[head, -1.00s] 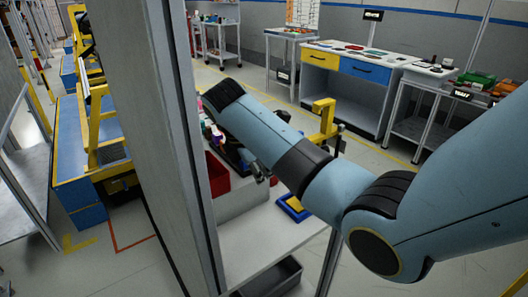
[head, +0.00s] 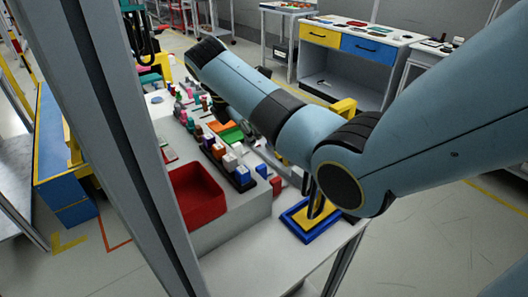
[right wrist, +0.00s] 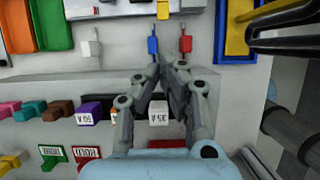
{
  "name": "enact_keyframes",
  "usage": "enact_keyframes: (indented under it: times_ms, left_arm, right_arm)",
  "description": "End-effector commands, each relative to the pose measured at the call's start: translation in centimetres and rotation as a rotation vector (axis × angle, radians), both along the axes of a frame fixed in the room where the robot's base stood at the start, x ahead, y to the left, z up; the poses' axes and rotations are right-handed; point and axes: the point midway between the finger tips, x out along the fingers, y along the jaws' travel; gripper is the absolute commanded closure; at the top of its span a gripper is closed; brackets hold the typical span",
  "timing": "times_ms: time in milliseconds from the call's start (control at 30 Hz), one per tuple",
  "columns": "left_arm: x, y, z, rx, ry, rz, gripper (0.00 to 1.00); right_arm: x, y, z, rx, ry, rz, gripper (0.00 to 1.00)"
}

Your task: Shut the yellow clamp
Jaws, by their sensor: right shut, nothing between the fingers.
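In the head view a yellow frame (head: 345,106), likely the clamp, shows only its top behind my right arm. Below the arm, a yellow upright with dark parts (head: 317,203) stands on a blue base with a yellow pad (head: 294,222); the arm hides any link between them. I cannot tell whether the clamp is open. The right wrist view shows a blue and yellow edge (right wrist: 228,28) at the upper right, with a dark bar beside it. My right gripper (right wrist: 168,62) is shut and empty, its tips near a blue lever (right wrist: 153,46) and a red lever (right wrist: 186,43).
A red bin (head: 196,194) stands at the worktop's left. Several coloured blocks and switches (head: 222,150) fill the panel behind it. A grey post (head: 125,150) rises close on the left. Bare worktop (head: 262,262) lies in front of the bin.

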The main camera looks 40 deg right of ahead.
Motion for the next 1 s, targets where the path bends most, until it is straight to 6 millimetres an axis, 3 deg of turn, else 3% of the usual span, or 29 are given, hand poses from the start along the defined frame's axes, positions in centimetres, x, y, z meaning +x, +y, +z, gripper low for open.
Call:
enact_keyframes:
  times_ms: [267,700,1000]
  left_arm:
    - [-1.6,0.8,-0.1,0.009,0.024,-0.001,0.60]
    - [0.0,0.1,-0.4,0.001,-0.001,-0.001,0.60]
    - [-0.2,0.0,-0.7,0.000,0.003,0.000,0.60]
  right_arm:
    - [0.0,-0.2,-0.5,-0.001,0.001,0.000,1.00]
    - [-0.5,-3.2,-7.1,-0.001,0.002,-0.002,1.00]
    - [-0.5,-4.0,-9.2,0.001,0.000,0.000,1.00]
